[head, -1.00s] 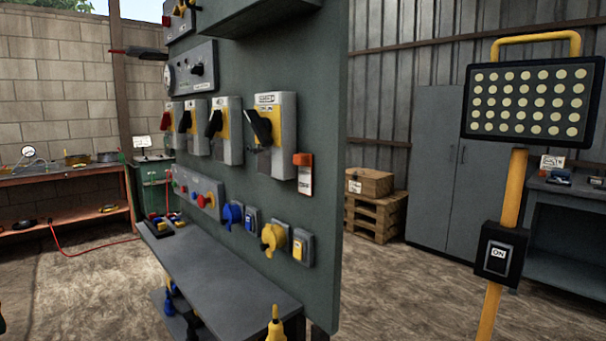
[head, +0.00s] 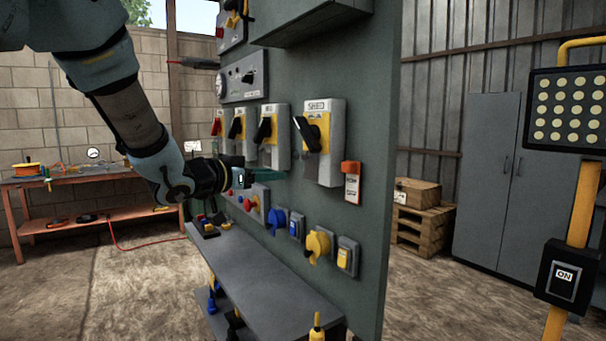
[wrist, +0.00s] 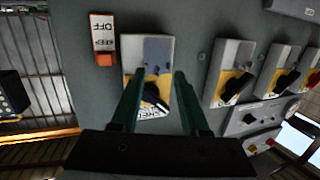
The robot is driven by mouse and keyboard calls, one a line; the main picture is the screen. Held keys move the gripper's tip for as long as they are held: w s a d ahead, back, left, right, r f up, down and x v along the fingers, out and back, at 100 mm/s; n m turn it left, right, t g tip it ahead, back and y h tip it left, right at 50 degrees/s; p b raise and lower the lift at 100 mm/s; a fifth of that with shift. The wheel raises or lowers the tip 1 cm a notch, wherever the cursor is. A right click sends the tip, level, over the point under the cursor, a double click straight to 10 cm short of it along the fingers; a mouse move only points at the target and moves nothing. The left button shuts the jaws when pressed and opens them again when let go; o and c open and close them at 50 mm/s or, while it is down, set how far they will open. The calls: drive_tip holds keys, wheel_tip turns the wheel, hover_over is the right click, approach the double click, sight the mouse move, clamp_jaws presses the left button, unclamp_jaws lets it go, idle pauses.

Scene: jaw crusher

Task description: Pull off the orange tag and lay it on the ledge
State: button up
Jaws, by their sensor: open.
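The orange tag (head: 351,180) has an orange top and a white lettered lower part. It hangs on the grey panel just right of the large switch box marked SHED (head: 322,145). In the wrist view the tag (wrist: 103,38) is at the upper left, beside the switch box (wrist: 152,65). My gripper (head: 280,175) is in front of the panel, left of the tag and apart from it. In the wrist view its two green fingers (wrist: 158,78) are spread, with nothing held, and the switch box shows between and beyond them. The grey ledge (head: 262,277) runs along the panel's lower part.
Smaller switch boxes (head: 275,135) are in a row to the left. Blue and yellow sockets (head: 318,243) stick out below. Small items (head: 208,225) lie at the ledge's far end; the rest of its top looks clear. A lamp post (head: 575,235) stands at right.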

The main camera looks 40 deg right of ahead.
sight(344, 167)
drive_tip(key=s+d+r+m+g+h, duration=0.1)
drive_tip(key=s+d+m+g+h, duration=0.15)
drive_tip(key=s+d+g, duration=0.4)
drive_tip(key=shift+m+t+y, duration=0.25)
drive_tip(key=shift+t+y, duration=0.1)
drive_tip(key=shift+t, duration=0.4)
drive_tip(key=d+p, duration=0.1)
drive_tip(key=d, duration=0.1)
drive_tip(key=s+d+p, duration=0.1)
drive_tip(key=d, duration=0.2)
drive_tip(key=d+p, duration=0.1)
drive_tip(key=d, duration=0.2)
drive_tip(key=shift+s+d, duration=0.2)
drive_tip(key=shift+d, duration=0.05)
clamp_jaws()
drive_tip(key=shift+a, duration=0.2)
drive_tip(key=shift+w+a, duration=0.15)
drive_tip(key=shift+a, duration=2.2)
